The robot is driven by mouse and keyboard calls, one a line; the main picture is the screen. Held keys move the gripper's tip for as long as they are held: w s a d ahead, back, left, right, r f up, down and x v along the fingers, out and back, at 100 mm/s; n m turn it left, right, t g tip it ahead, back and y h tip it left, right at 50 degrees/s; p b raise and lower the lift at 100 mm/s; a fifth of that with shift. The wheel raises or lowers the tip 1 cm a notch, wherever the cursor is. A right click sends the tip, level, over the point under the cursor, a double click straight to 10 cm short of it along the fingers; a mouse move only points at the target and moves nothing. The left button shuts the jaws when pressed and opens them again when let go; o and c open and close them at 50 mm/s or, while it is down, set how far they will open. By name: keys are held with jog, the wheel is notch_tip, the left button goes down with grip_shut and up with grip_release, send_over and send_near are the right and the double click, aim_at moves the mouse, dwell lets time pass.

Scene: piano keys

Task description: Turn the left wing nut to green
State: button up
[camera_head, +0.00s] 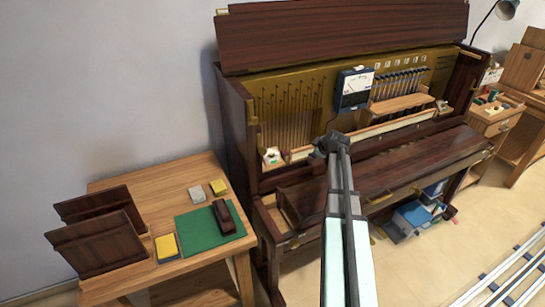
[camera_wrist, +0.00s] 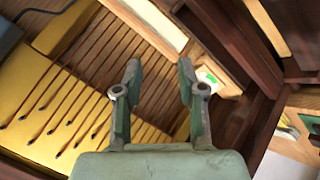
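A small white plate (camera_head: 272,157) with a dark piece on it sits at the left end of the key bed in the head view. In the wrist view, a white plate with a green mark (camera_wrist: 208,76) shows just beyond the right finger and is partly hidden by it. A wing nut itself is too small or covered to make out clearly. My gripper (camera_wrist: 160,78) is open in the wrist view, with nothing between its fingers. It is over the opened piano (camera_head: 300,60), and the dark wrist end shows in the head view (camera_head: 331,146).
A meter (camera_head: 354,88) with a white dial stands before the strings, beside a wooden rack of hammers (camera_head: 400,100). A similar small white piece (camera_head: 441,105) is at the right end. A side table (camera_head: 130,180) stands left. The piano's left side wall (camera_head: 235,125) is close.

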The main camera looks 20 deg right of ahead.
jog(key=w+a+r+n+g+y, duration=0.1)
jog(key=w+a+r+n, duration=0.1)
jog(key=a+n, duration=0.35)
jog(key=w+a+r+n+y, duration=0.1)
jog(key=w+a+n, duration=0.15)
jog(key=a, duration=0.55)
jog(key=b, duration=0.1)
send_near(274, 154)
jog(key=shift+x, duration=1.8)
jog(key=shift+w+f+b, duration=0.15)
jog(key=shift+w+b, duration=0.1)
jog(key=shift+b, duration=0.1)
jog(key=shift+w+f, duration=0.2)
jog(key=shift+f, duration=0.1)
jog(key=shift+b+x, duration=2.15)
jog(key=shift+x, duration=0.95)
jog(key=shift+s+r, duration=0.45)
grip_shut()
